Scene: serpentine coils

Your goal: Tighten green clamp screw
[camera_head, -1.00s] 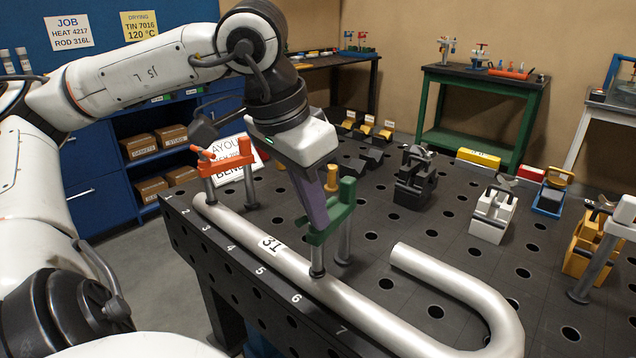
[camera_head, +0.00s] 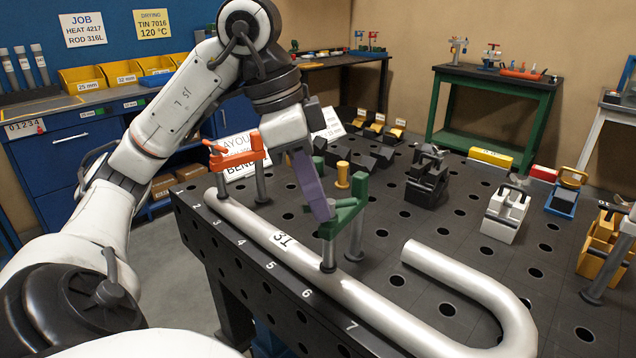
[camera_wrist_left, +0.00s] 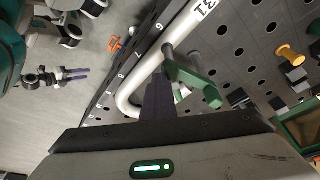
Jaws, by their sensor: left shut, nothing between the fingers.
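The green clamp (camera_head: 346,215) stands on the perforated bench, its screw post reaching down onto the long grey pipe (camera_head: 290,255) marked 31. My left gripper (camera_head: 326,214) is shut and empty, its purple fingers slanting down to the left side of the green clamp's arm, near the top of the screw. I cannot tell whether they touch. In the left wrist view the green clamp (camera_wrist_left: 193,80) lies just beyond the purple fingertips (camera_wrist_left: 160,82). My right gripper (camera_wrist_left: 76,73), with purple fingers, shows small at the left of that view, away from the bench.
An orange clamp (camera_head: 238,152) holds the pipe's far end. A black fixture (camera_head: 427,178), a white one (camera_head: 506,215) and a yellow one (camera_head: 603,245) stand on the bench. The pipe's U-bend (camera_head: 515,320) curves at front right.

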